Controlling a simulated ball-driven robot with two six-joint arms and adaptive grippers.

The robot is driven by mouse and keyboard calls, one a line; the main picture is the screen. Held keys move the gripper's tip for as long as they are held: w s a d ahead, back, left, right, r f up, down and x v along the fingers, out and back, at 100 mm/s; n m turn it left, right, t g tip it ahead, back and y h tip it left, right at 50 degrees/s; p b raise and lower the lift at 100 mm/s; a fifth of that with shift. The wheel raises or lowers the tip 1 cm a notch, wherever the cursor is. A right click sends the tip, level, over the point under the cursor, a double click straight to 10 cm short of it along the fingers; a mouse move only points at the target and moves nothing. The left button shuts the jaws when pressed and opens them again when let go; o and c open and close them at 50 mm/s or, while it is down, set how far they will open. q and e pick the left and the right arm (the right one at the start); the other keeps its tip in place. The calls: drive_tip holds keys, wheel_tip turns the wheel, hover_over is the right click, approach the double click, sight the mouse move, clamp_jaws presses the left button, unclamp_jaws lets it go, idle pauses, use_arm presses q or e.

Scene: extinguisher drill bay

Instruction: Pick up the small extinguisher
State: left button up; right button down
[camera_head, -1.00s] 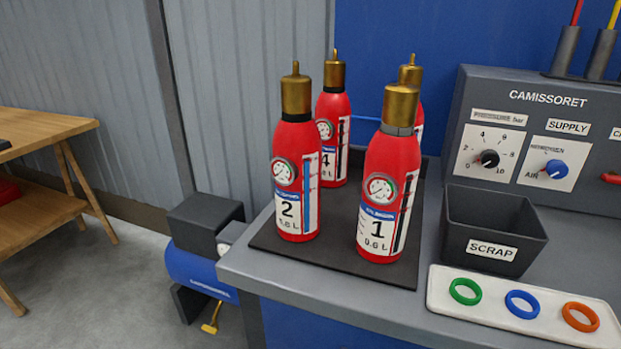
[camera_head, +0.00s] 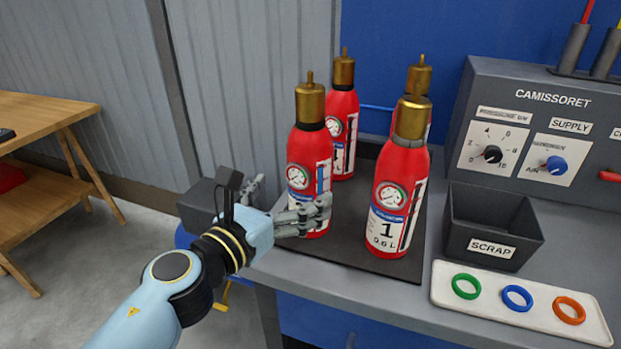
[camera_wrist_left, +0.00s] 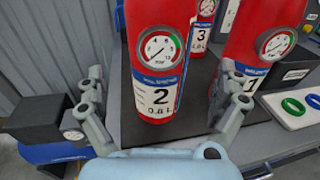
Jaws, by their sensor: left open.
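Several red extinguishers with brass tops stand upright on a dark mat (camera_head: 340,245). Extinguisher 2 (camera_head: 311,142) is at the front left; its gauge and number label show in the left wrist view (camera_wrist_left: 158,97). Extinguisher 1 (camera_head: 400,165), marked 0.6 L, stands to its right. Two more stand behind, one at the back left (camera_head: 342,105) and extinguisher 3 (camera_wrist_left: 203,38). They look alike in size. My left gripper (camera_head: 290,198) is open, its fingers on either side of extinguisher 2's lower body, with gaps showing in the wrist view. My right gripper is not in view.
A scrap bin (camera_head: 492,250) and a white tray (camera_head: 450,299) with green, blue and orange rings are on the right of the bench. A grey control panel (camera_head: 520,125) stands behind them. A wooden table (camera_head: 50,118) is at far left.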

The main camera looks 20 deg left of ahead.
sight(311, 172)
use_arm(q)
drive_tip(key=x, duration=0.7)
drive_tip(key=shift+a, duration=0.1)
drive_tip(key=c, duration=1.7)
drive_tip(key=shift+r, duration=0.35)
drive_tip(key=shift+c, duration=0.2)
